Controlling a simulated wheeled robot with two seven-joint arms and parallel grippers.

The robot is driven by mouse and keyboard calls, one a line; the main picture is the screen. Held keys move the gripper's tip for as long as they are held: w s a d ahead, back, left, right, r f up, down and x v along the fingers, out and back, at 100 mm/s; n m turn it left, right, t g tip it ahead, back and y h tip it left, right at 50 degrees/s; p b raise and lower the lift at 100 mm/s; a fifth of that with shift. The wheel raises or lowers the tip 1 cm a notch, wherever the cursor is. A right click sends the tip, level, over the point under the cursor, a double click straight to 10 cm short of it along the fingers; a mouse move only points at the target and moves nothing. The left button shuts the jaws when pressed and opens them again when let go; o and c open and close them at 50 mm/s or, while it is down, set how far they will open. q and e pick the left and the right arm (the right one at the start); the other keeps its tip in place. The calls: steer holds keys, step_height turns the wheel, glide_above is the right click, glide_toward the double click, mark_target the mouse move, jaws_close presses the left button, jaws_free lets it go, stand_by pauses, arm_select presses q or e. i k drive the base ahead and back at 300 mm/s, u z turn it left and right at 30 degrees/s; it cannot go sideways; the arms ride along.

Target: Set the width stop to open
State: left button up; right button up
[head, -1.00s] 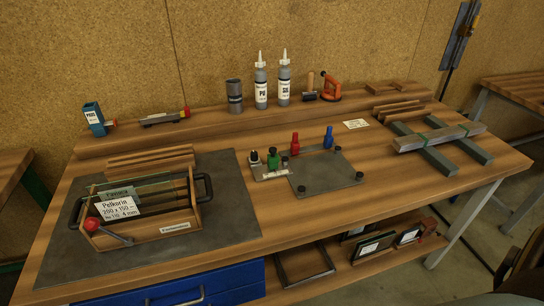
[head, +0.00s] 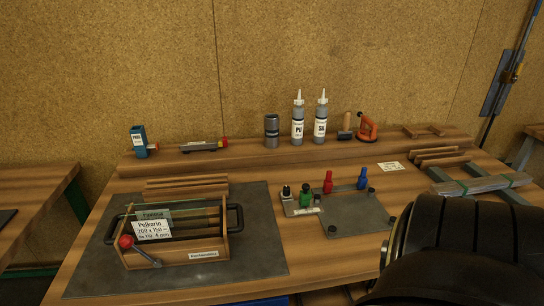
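A dark jig plate (head: 346,216) lies on the bench right of the middle. Near it stand a green knob (head: 305,197), a red knob (head: 328,182) and a blue knob (head: 362,178). A wooden glass box (head: 183,252) on the grey mat has a lever with a red ball (head: 126,241). Neither gripper shows; a dark link of my arm fills the lower right.
The grey mat (head: 262,262) covers the bench's left part. On the rear shelf stand two bottles (head: 297,122), a dark can (head: 272,130) and an orange suction tool (head: 367,127). Wooden strips (head: 185,183) lie behind the box. Metal bars (head: 484,184) lie at the right.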

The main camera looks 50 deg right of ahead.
mark_target(305, 196)
steer(key=u, duration=0.05)
steer(key=k, duration=0.2)
steer(key=z, duration=0.9)
